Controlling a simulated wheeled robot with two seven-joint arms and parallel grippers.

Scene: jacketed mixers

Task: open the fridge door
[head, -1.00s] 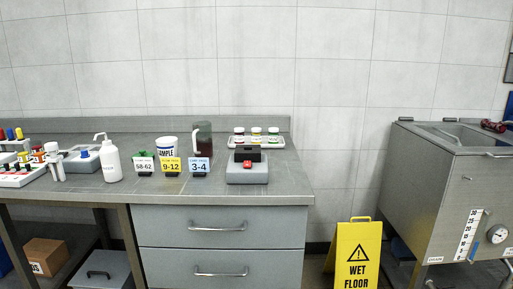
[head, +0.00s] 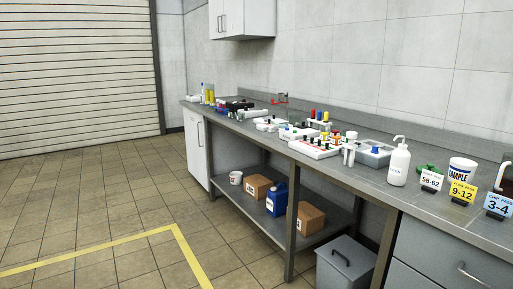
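A white under-counter unit (head: 195,150) stands at the far left end of the bench in the head view. Its door has a vertical metal bar handle (head: 200,134) and looks shut. It is the only thing in view that could be the fridge, but no label shows to confirm it. Its front is seen at a steep angle. Neither of my grippers is in view.
A long grey bench (head: 345,178) runs along the right, crowded with racks and bottles. Its lower shelf holds cardboard boxes (head: 308,218) and a blue jug (head: 277,199). A grey bin (head: 345,265) stands under it. The tiled floor (head: 90,205) at left is clear, with yellow tape.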

